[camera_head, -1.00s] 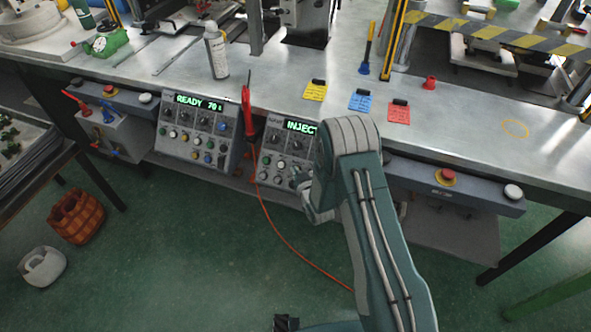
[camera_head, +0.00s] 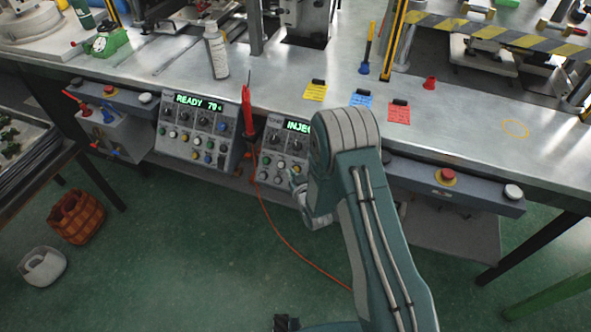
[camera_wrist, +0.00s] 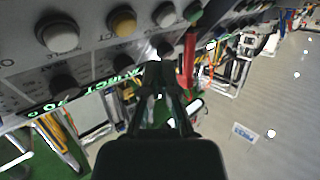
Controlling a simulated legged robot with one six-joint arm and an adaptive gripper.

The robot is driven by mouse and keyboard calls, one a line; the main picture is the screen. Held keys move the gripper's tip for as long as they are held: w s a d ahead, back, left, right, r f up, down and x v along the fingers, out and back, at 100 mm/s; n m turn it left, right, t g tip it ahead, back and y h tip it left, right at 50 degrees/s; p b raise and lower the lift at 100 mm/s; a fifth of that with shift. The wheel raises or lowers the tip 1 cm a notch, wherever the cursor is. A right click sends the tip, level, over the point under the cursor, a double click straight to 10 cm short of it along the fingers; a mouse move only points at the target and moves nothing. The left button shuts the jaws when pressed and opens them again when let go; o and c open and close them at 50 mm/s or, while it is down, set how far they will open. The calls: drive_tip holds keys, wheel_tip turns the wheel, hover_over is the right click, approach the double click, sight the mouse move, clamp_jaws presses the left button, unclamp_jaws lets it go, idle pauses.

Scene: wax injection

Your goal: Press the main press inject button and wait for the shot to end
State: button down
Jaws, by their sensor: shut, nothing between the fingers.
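The right control panel (camera_head: 270,165) shows a green display (camera_head: 296,126) whose visible letters read "INJE"; my arm covers the rest. In the wrist view the panel's display (camera_wrist: 85,98) reads "INJECT 70", turned about. A white button (camera_wrist: 60,35), a yellow button (camera_wrist: 122,22) and another white button (camera_wrist: 165,14) stand on the panel face. My gripper (camera_wrist: 155,72) is shut and empty, its tips close to the panel's lower buttons and dials. I cannot tell whether they touch. In the head view my gripper is largely hidden by my wrist.
A red probe-like tool (camera_head: 248,112) stands between the panels, its orange cable hanging to the floor. A red emergency button (camera_head: 446,176) sits on the right box.

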drive_tip(key=shift+s+a+r, duration=0.3)
drive_tip(key=shift+s+r, duration=0.55)
drive_tip(key=shift+s, duration=0.1)
drive_tip(key=s+d+r+m+g+h, duration=0.15)
drive_tip(key=d+r, duration=0.35)
drive_tip(key=r, duration=0.6)
drive_tip(key=s+d+r+m+g+h, duration=0.1)
drive_tip(key=s+d+r+g+h, duration=0.3)
drive_tip(key=r, duration=0.7)
drive_tip(key=s+d+r+g, duration=0.1)
drive_tip(key=s+d+r, duration=0.1)
drive_tip(key=s, duration=0.7)
drive_tip(key=s+d+r+m+g, duration=0.1)
drive_tip(key=s+d+r, duration=0.2)
drive_tip(key=s+r, duration=0.2)
drive_tip(key=s+d+r+m+g, duration=0.1)
drive_tip(key=s+d+r, duration=0.2)
drive_tip(key=s, duration=0.9)
drive_tip(key=shift+s+r, duration=0.35)
drive_tip(key=shift+r, duration=0.1)
drive_tip(key=shift+d, duration=0.1)
idle(1.7)
